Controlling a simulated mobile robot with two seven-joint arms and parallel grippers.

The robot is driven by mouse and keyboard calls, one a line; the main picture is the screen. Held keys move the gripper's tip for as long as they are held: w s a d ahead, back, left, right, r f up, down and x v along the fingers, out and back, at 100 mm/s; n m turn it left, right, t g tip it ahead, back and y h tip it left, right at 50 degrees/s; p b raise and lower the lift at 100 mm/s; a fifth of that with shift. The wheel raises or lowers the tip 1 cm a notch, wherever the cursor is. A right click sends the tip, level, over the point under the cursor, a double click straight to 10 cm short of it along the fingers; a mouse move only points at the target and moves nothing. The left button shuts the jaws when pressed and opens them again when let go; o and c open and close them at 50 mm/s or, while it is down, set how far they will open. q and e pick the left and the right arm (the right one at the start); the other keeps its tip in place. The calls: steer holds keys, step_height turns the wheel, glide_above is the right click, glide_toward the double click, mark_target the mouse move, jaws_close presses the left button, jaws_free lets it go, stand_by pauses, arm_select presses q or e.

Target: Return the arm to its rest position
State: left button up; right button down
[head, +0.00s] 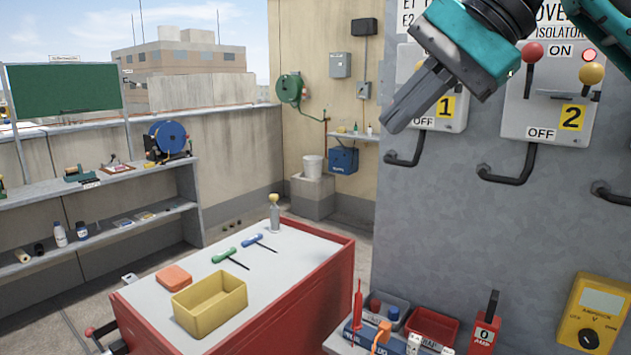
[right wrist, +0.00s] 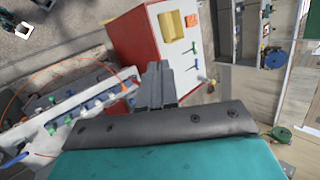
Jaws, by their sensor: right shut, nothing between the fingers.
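My right gripper (head: 396,116) is raised in the upper middle of the head view, in front of the grey panel. Its dark fingers point down and left, closed together with nothing between them. In the right wrist view its fingers (right wrist: 161,82) also show together and empty. The arm and teal gripper body partly hide isolator box 1 (head: 455,118). Isolator box 2 (head: 518,112), to the right, shows a red-knobbed lever (head: 532,55), a yellow knob (head: 592,73) and a lit red lamp (head: 589,55).
A shelf at the panel's foot holds a red bin (head: 434,325) and a yellow meter (head: 592,312). Black bent handles (head: 507,178) project from the panel.

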steer(key=s+a+f+m+g+y, duration=0.2)
steer(key=a+f+m+g+y, duration=0.4)
steer(key=a+f+m+y, duration=0.35)
steer(key=w+d+f+m+t+h, duration=0.25)
steer(key=f+m+t, duration=0.45)
steer(key=m, duration=0.5)
steer(key=w+d+f+m+t+h, duration=0.1)
steer(key=d+f+m+t, duration=0.2)
steer(key=f+m+t, duration=0.65)
steer(key=w+d+f+m+t+h, duration=0.1)
steer(key=w+d+f+m+t, duration=0.3)
steer(key=m, duration=1)
steer(key=s+d+f+m+g+h, duration=0.2)
steer(key=s+f+m, duration=0.3)
steer(key=f, duration=0.4)
steer(key=s+d+f+m+g+h, duration=0.2)
steer(key=s+f+m+h, duration=0.3)
steer(key=s+f, duration=0.3)
steer(key=s+d+f+m+g+h, duration=0.2)
steer(key=s+f+m, duration=0.4)
steer(key=f, duration=0.5)
steer(key=shift+s+d+f+m+g+h, duration=0.25)
steer(key=shift+s+d+m+g+h, duration=0.25)
steer(key=shift+d+h, duration=0.5)
